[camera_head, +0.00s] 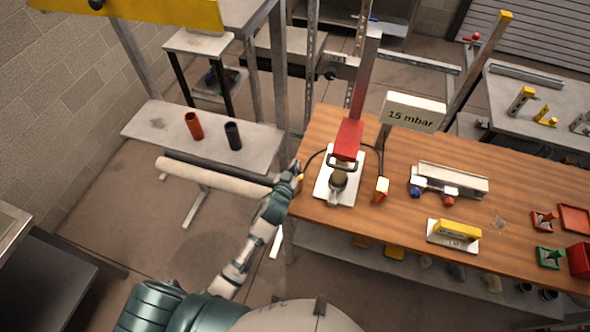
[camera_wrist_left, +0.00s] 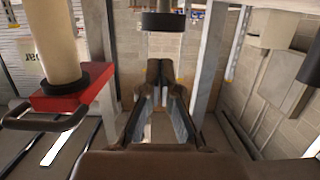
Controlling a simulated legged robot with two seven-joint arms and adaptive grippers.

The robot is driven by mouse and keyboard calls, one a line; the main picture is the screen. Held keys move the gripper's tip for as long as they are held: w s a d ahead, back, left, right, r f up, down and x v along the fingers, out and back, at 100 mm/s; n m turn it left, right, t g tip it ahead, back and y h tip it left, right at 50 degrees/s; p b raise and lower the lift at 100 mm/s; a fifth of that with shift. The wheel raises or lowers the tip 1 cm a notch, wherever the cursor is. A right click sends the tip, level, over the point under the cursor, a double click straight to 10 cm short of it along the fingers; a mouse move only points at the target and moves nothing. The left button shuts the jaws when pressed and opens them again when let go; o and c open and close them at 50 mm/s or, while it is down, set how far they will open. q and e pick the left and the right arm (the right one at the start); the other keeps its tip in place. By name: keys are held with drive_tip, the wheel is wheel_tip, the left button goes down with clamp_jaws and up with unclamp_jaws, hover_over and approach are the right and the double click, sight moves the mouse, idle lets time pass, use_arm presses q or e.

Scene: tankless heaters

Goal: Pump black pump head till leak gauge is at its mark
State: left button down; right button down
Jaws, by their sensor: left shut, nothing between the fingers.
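A hand pump stands on a white plate (camera_head: 325,190) at the left end of the wooden bench. Its dark round head (camera_head: 338,179) sits in front of a red block (camera_head: 348,138). A tall upright gauge (camera_head: 367,70) rises behind the block; its reading is too small to tell. My left gripper (camera_head: 295,170) is at the bench's left edge, left of the pump and apart from it. In the left wrist view its fingers (camera_wrist_left: 164,80) are shut and empty. A black disc (camera_wrist_left: 163,22) hangs beyond them; I cannot tell whether it is the pump head. My right gripper is out of view.
A "15 mbar" sign (camera_head: 412,112) stands behind the pump. A dark hose (camera_head: 380,160) runs beside it. A white unit (camera_head: 450,180) and a yellow piece (camera_head: 457,231) lie to the right. A beige pipe (camera_head: 210,175) is left of my gripper.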

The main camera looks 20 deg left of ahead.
use_arm(q)
drive_tip(key=shift+s+f, duration=0.15)
drive_tip(key=shift+f, duration=1.2)
wheel_tip(320, 180, down, 3)
drive_tip(key=shift+r+b, duration=0.2)
drive_tip(key=shift+b, duration=0.5)
drive_tip(key=shift+s+f, duration=0.1)
